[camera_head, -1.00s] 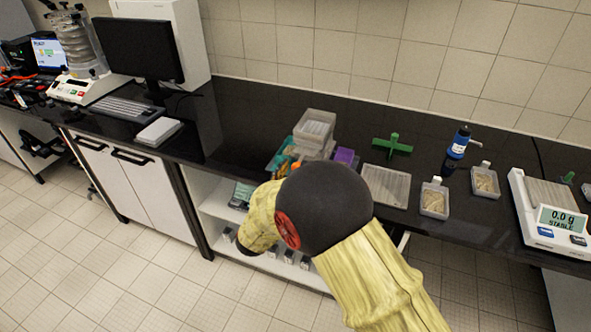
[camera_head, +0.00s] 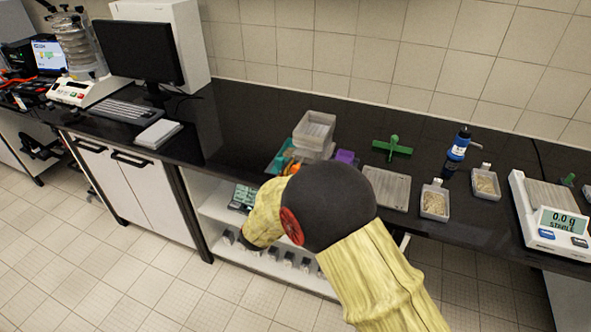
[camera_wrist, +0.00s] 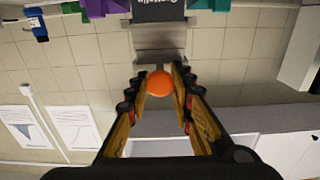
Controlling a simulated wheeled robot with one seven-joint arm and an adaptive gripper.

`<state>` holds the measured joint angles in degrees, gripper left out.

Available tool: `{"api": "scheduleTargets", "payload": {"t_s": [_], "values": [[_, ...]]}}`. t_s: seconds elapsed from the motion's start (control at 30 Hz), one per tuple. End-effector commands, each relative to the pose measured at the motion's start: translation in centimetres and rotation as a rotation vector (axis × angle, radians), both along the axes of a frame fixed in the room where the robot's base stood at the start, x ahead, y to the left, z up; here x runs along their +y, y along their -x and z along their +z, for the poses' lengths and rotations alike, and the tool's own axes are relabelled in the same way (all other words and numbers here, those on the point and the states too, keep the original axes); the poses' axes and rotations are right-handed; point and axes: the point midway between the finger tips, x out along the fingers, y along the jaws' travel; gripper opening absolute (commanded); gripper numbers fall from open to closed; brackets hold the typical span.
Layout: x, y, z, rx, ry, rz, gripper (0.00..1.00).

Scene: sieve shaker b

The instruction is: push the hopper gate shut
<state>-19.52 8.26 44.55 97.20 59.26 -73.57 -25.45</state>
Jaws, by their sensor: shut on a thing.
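In the wrist view, my gripper (camera_wrist: 161,78) has its two fingers closed around a round orange knob (camera_wrist: 160,84). A grey metal piece (camera_wrist: 160,57) lies just beyond the knob, in front of a dark block with upside-down lettering (camera_wrist: 158,10). I cannot tell for certain which part is the hopper gate, or how far open it stands. In the head view, my arm hides the gripper and most of this spot. A bit of orange (camera_head: 292,168) shows beside the arm at the bench's front edge.
A clear bin (camera_head: 314,132), a purple item (camera_head: 346,157), a grey tray (camera_head: 388,187), a green cross-shaped piece (camera_head: 391,148), two sample tubs and a balance (camera_head: 553,222) stand on the black bench. The bench is clear left of the bin.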

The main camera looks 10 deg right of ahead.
Motion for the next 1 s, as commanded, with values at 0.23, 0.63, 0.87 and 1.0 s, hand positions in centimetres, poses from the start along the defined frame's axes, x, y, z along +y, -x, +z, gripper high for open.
{"api": "scheduleTargets", "payload": {"t_s": [0.23, 0.63, 0.87, 1.0], "values": [[0.0, 0.0, 0.0, 0.0, 0.0, 0.001, 0.0], [0.0, 0.0, 0.0, 0.0, 0.0, 0.001, 0.0], [-1.0, -1.4, 0.0, 0.0, 0.0, -0.002, 0.0], [-2.6, -3.5, 0.0, -0.001, -0.001, -0.003, 0.0]]}}
